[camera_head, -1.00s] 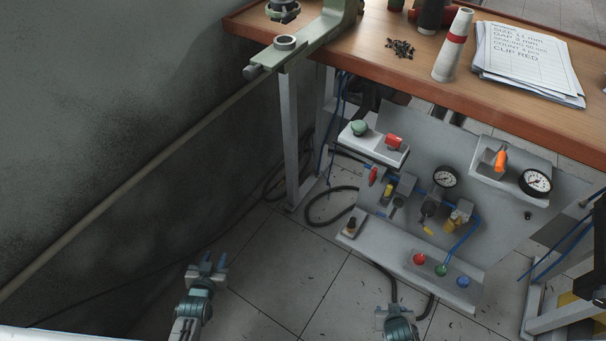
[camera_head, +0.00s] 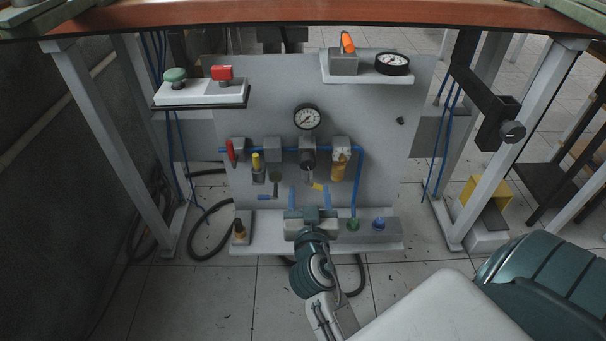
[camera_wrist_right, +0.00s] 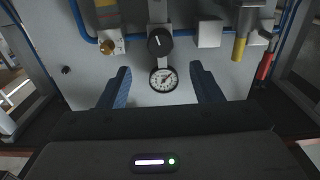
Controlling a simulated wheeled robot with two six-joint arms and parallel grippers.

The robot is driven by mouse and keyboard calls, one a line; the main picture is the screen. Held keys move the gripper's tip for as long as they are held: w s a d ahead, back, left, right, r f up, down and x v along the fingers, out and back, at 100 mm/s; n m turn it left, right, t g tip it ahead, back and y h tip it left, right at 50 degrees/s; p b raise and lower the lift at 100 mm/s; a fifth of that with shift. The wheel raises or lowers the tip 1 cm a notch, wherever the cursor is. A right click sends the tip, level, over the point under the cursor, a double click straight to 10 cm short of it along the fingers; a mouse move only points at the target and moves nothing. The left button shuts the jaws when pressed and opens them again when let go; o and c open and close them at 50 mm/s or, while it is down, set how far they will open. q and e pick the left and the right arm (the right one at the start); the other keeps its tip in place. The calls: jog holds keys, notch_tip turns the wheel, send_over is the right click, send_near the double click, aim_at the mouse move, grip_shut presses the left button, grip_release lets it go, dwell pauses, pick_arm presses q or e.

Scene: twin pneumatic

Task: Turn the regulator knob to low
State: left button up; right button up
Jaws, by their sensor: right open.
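The regulator (camera_head: 308,145) sits in the middle of the grey panel, under a round white-faced gauge (camera_head: 307,117). Its dark knob (camera_head: 308,164) hangs at the lower end. In the right wrist view the black knob (camera_wrist_right: 160,41) carries a short pale mark, and the gauge (camera_wrist_right: 163,80) appears below it. My right gripper (camera_head: 310,197) is in front of the panel, just below the knob in the head view. Its blue fingers (camera_wrist_right: 160,90) are spread wide, one on each side of the gauge, with nothing between them. My left gripper is out of view.
A blue air line (camera_head: 357,190) and a yellow-bowled unit (camera_head: 340,160) lie right of the regulator. A red-handled valve (camera_head: 230,150) is to the left. A shelf with a green button (camera_head: 175,76) is upper left. The wooden table edge (camera_head: 300,14) runs above.

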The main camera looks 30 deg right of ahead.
aim_at(308, 166)
jog(key=x, duration=1)
jog(key=shift+w+d, duration=0.1)
jog(key=shift+w, duration=0.2)
jog(key=c, duration=1)
